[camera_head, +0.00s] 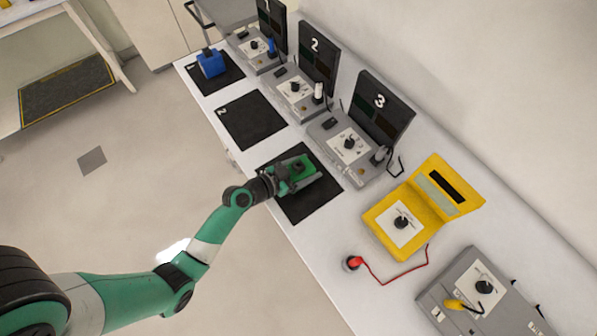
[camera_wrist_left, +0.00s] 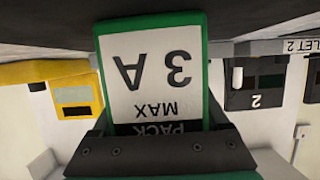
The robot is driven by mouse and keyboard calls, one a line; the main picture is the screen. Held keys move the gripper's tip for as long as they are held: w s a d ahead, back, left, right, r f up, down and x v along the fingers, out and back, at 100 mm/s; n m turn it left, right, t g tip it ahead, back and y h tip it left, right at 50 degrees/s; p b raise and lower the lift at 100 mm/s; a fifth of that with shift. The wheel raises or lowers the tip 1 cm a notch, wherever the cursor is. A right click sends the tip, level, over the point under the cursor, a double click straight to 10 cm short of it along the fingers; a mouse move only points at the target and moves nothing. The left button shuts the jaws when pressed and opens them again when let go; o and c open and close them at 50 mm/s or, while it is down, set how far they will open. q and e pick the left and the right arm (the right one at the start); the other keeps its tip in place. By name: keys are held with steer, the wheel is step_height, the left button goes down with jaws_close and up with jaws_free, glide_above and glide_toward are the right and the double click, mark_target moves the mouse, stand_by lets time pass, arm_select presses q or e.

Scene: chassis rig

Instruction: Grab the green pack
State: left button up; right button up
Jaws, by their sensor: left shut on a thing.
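The green pack (camera_head: 297,172) lies on or just above the third black mat (camera_head: 316,208) on the white bench, below station 3. My left gripper (camera_head: 285,182) is at the pack's left side and shut on it. In the left wrist view the pack (camera_wrist_left: 155,75) fills the middle, its white label reading "3 A MAX PACK" upside down. The gripper's dark jaws cover its lower edge. Whether the pack touches the mat is hard to tell. My right gripper does not show.
A blue pack (camera_head: 210,63) sits on the first mat; the second mat (camera_head: 252,120) is empty. Numbered stations, including station 3 (camera_head: 350,145), line the back. A yellow meter (camera_head: 410,215), a red cable (camera_head: 385,280) and a grey box (camera_head: 470,290) stand to the right.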

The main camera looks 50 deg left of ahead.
mark_target(300, 165)
arm_select(q)
jaws_close()
steer(key=shift+r+p, duration=0.3)
steer(key=shift+r, duration=0.25)
step_height(300, 165, up, 3)
steer(key=shift+f+p, duration=0.15)
steer(key=shift+p, duration=0.5)
steer(key=s+d+r+p, duration=0.5)
steer(key=s+d+r, duration=0.2)
steer(key=s, duration=0.5)
step_height(300, 165, up, 2)
steer(key=shift+r, duration=0.1)
